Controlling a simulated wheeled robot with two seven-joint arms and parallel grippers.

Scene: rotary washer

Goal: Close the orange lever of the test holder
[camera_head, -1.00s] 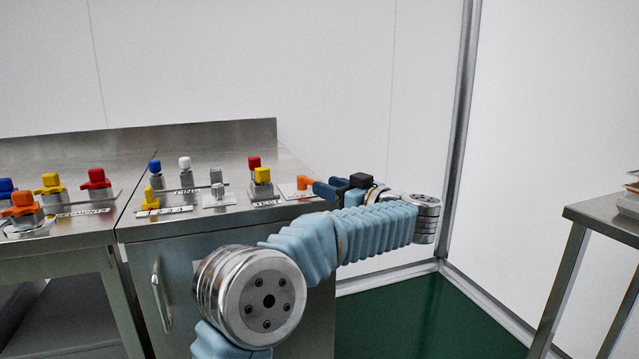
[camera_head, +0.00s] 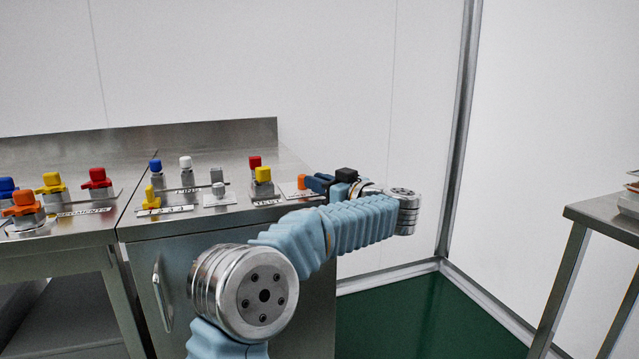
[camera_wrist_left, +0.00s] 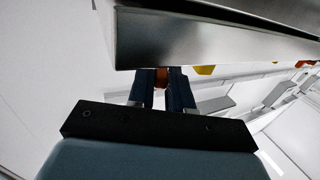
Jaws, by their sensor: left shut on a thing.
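The orange lever (camera_head: 301,182) of the test holder stands on a white plate (camera_head: 290,191) at the right end of the steel counter. My left gripper (camera_head: 311,184) reaches it from the right, and its fingers hide part of the lever. In the left wrist view the orange lever (camera_wrist_left: 162,77) shows between the two dark fingertips (camera_wrist_left: 161,92), and the gripper is shut on it. The lever's exact angle is hard to tell, since the gripper and counter edge cover much of it. My right gripper is not in view.
Valves with yellow (camera_head: 263,175), red (camera_head: 255,161), white (camera_head: 185,163) and blue (camera_head: 155,167) caps stand left of the lever. An orange-handled valve (camera_head: 24,204) is at the far left. A steel table (camera_head: 602,217) stands at the right, with open green floor (camera_head: 410,315) between.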

